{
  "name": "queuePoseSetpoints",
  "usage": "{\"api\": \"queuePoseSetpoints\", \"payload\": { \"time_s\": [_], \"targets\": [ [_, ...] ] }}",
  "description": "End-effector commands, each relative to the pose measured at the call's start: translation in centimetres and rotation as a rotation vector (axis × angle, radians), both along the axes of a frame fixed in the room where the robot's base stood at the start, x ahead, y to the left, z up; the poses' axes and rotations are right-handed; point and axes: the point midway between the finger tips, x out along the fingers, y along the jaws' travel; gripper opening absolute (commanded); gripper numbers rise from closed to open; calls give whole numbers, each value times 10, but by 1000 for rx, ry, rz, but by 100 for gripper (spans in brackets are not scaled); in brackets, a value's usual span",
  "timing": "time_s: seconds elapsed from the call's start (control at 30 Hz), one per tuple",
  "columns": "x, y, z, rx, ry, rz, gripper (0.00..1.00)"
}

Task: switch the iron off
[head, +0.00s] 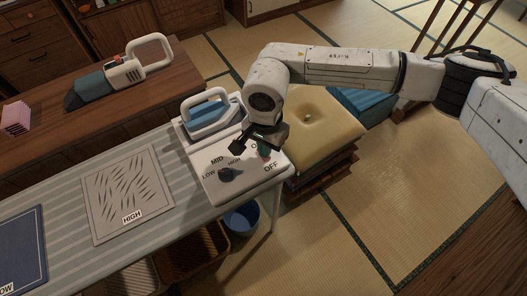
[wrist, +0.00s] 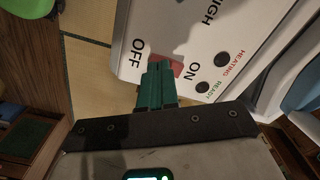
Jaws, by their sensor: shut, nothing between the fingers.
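The white iron station (head: 215,190) sits at the right end of the striped ironing table, with an iron (head: 208,118) with a white loop handle resting at its back. Its panel carries a dark dial (head: 227,174) marked LOW, MID and HIGH. In the wrist view, a red switch (wrist: 176,66) lies between the printed words OFF and ON, partly hidden by my fingers. My gripper (wrist: 160,68) is shut and empty, its teal fingertips over the switch; I cannot tell whether they touch it. It also shows above the panel's right side in the head view (head: 264,153).
A patterned cloth (head: 128,192) marked HIGH and a blue cloth (head: 22,250) lie on the table. A second iron-like tool (head: 118,74) and a pink stack (head: 16,117) stand on the wooden counter. A cream cushion (head: 315,125) is right of the station. Tatami floor is open at right.

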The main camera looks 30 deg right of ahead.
Motion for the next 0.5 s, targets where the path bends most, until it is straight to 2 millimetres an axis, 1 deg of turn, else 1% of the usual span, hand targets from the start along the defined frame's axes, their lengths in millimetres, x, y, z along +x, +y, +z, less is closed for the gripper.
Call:
{"api": "queuePoseSetpoints", "payload": {
  "time_s": [0.03, 0.5],
  "targets": [
    [1, 0, 7, -1, -2, 1, 0],
    [0, 0, 41, 0, -1, 1, 0]
  ]
}}
